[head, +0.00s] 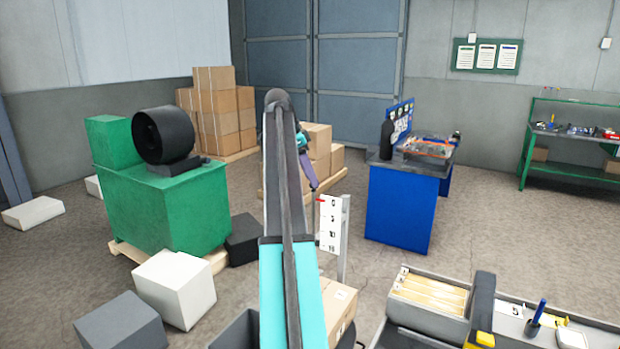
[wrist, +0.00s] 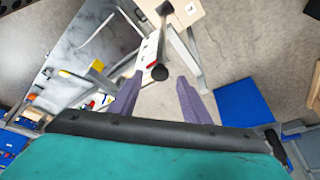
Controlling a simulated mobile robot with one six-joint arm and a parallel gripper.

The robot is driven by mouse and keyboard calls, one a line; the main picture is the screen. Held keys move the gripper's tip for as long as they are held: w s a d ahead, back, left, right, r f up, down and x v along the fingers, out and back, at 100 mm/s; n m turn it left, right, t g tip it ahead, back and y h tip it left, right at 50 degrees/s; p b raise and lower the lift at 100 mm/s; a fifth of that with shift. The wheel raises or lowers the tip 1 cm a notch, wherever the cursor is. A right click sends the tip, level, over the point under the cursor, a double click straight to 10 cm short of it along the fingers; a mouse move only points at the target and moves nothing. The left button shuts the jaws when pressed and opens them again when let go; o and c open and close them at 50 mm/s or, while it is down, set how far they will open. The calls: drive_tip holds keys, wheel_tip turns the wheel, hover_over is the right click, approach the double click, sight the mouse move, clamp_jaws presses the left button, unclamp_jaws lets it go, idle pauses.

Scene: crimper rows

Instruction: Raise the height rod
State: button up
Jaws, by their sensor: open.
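The height rod (wrist: 160,73) shows in the wrist view as a round black knob just beyond and between my purple fingertips. Most of its shaft is hard to make out. A white scale plate (head: 331,222) with black numbers and a red pointer near its top stands beside a grey post (head: 345,240) in the head view. My gripper (head: 313,184) is above and left of the plate in that picture. In the wrist view my gripper (wrist: 158,82) is open, one finger on each side of the knob. I cannot tell whether either finger touches it.
A grey bench with a tray of yellowish strips (head: 430,292) is at the lower right. A blue cabinet (head: 398,205) stands behind, right of the plate. A green machine (head: 165,210) and white blocks (head: 174,288) are at left. Floor between the plate and cabinet is clear.

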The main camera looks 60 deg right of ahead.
drive_tip(key=p+v, duration=0.6)
drive_tip(key=v, duration=0.7)
idle(0.4)
idle(0.6)
